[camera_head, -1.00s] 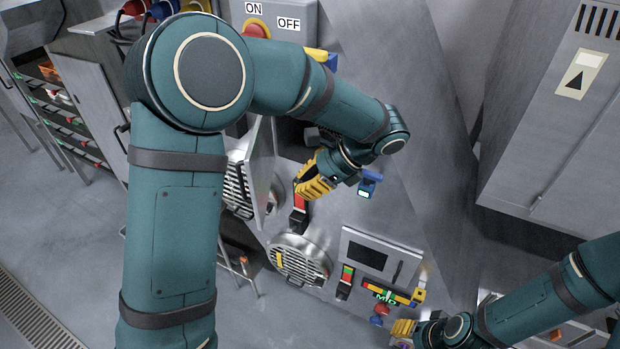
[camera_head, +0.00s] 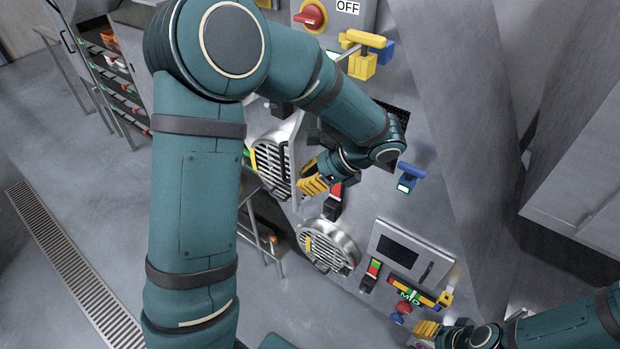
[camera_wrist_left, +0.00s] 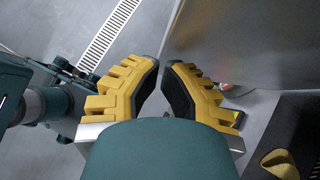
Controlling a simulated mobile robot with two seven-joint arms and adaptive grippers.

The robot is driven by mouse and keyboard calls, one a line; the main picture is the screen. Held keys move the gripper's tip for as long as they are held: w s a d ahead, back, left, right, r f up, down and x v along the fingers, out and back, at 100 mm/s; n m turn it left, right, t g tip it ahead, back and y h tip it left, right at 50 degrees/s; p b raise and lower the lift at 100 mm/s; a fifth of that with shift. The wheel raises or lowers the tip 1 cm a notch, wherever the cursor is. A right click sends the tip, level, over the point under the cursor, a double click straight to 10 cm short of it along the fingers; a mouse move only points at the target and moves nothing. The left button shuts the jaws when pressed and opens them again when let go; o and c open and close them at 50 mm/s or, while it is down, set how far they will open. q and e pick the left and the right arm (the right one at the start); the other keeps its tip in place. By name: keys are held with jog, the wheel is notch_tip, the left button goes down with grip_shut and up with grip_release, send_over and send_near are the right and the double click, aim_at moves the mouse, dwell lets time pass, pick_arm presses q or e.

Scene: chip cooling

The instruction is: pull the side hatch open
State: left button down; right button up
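The side hatch (camera_head: 297,165) is a thin grey panel seen nearly edge-on in the head view, standing out from the machine. My left gripper (camera_head: 313,184) is just right of its lower part, with yellow ribbed fingers. The wrist view shows the left gripper (camera_wrist_left: 161,68) with its fingertips close together and a narrow gap between them. A grey metal panel (camera_wrist_left: 230,40) fills the upper right there, its edge near the tips. I cannot tell whether they touch it. My right gripper (camera_head: 427,329) is at the lower right, too small to judge.
A round metal vent cover (camera_head: 328,248) is below the left gripper. A small screen panel (camera_head: 398,252) and colored switches are to its right. A red knob (camera_head: 310,16) is above. Open floor with a drain grate (camera_head: 75,270) lies at left.

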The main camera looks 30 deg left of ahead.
pick_arm(q)
jog(key=s+a+m+t, duration=0.1)
jog(key=s+a+m, duration=0.1)
jog(key=a, duration=0.6)
jog(key=shift+s+t+y, duration=0.3)
jog(key=shift+t, duration=0.1)
